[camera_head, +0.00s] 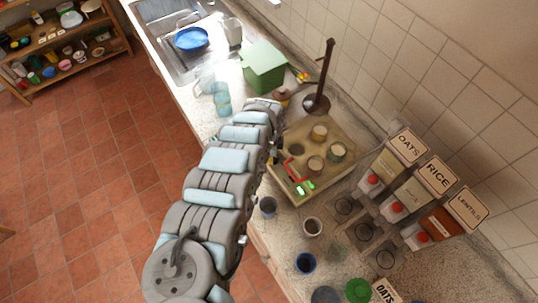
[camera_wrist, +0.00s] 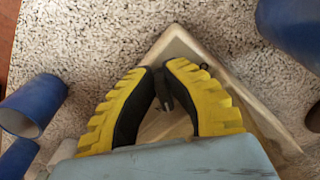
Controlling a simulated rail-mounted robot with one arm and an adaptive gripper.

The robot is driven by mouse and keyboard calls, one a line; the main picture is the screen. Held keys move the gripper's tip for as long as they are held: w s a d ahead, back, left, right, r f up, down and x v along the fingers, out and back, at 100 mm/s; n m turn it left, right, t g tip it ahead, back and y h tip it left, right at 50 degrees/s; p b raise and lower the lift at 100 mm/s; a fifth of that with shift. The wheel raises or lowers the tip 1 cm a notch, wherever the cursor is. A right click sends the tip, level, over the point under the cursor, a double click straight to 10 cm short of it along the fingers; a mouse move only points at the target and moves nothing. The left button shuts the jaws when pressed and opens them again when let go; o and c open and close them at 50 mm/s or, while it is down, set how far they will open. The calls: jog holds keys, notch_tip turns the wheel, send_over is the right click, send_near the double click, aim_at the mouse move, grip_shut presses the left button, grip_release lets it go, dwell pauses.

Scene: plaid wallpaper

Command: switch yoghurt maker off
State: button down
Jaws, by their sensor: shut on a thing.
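The yoghurt maker (camera_head: 340,126) is a beige box on the counter with several jars in its top. Green lights (camera_head: 305,187) glow at its front corner, beside a red outline. My gripper (camera_wrist: 162,70) has yellow-backed fingers with dark pads. In the wrist view its tips close together over a pale corner of the box (camera_wrist: 176,36), shut on a small dark part (camera_wrist: 164,94) between them. I cannot tell for sure whether that part is the switch. In the head view my arm hides most of the gripper at the maker's left side.
Blue cups (camera_wrist: 32,105) stand close to the gripper on both sides in the wrist view. A dark stand (camera_head: 317,102) and a green box (camera_head: 264,67) are behind the maker. Labelled dispensers (camera_head: 436,182) stand to its right, and cups (camera_head: 312,227) in front.

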jog(key=n, duration=0.1)
jog(key=n+p, duration=0.1)
jog(key=n, duration=0.2)
jog(key=shift+s+r+p, duration=0.1)
jog(key=shift+s+p, duration=0.2)
jog(key=n, duration=0.4)
jog(key=shift+s+d, duration=0.2)
jog(key=n, duration=0.4)
jog(key=shift+s+d+n, duration=0.25)
jog(key=shift+n, duration=0.05)
jog(key=shift+s+d+n+b, duration=0.15)
jog(key=shift+n+b, duration=0.2)
jog(key=shift+n, duration=0.45)
jog(key=shift+w+d+n+b, duration=0.1)
jog(key=shift+n+b, duration=0.25)
jog(key=shift+n, duration=0.75)
jog(key=c, duration=1.1)
grip_release()
